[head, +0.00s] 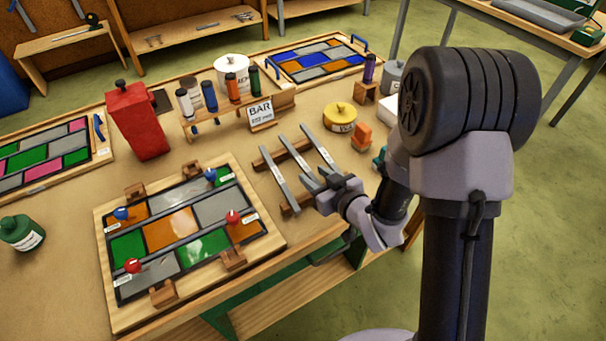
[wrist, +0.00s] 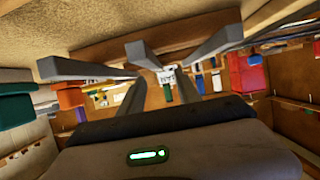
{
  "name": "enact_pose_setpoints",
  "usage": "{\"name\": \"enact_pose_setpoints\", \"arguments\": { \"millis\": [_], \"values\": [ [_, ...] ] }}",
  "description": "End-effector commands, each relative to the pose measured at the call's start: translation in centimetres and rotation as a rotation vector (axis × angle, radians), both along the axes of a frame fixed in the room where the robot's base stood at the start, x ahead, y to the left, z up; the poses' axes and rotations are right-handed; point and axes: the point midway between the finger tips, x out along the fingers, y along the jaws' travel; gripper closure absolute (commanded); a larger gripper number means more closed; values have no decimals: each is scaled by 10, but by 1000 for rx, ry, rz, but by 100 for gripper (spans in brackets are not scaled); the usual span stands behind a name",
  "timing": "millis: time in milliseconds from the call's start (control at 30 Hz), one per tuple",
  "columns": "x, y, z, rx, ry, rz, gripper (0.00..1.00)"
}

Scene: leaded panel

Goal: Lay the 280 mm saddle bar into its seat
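Three grey saddle bars lie side by side across a wooden rack (head: 289,151): a left bar (head: 277,179), a middle bar (head: 296,161) and a right bar (head: 319,146). Their lengths cannot be read. My gripper (head: 314,182) is at the near end of the middle bar and looks open. In the wrist view its two fingers (wrist: 157,92) stand apart with a gap between them, and bar ends show beyond them. No bar is clearly held. The leaded panel (head: 194,251) lies on a wooden board at left, with wooden blocks around its edge; I cannot tell which part is the seat.
Blue and red knobs with small labels stand on the panel. A sign reading BAR (head: 261,112), its number blurred, stands behind the rack. A red container (head: 137,121), a bottle rack (head: 222,119) and a yellow tin (head: 340,117) stand nearby. The table edge runs close below my gripper.

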Motion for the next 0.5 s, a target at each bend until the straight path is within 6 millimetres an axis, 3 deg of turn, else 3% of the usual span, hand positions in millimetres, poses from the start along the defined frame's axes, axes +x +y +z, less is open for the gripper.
{"name": "enact_pose_setpoints", "arguments": {
  "millis": [333,500],
  "values": [
    [46,23,-20,0,0,1,60],
    [54,27,-21,0,0,-1,60]
  ]
}}
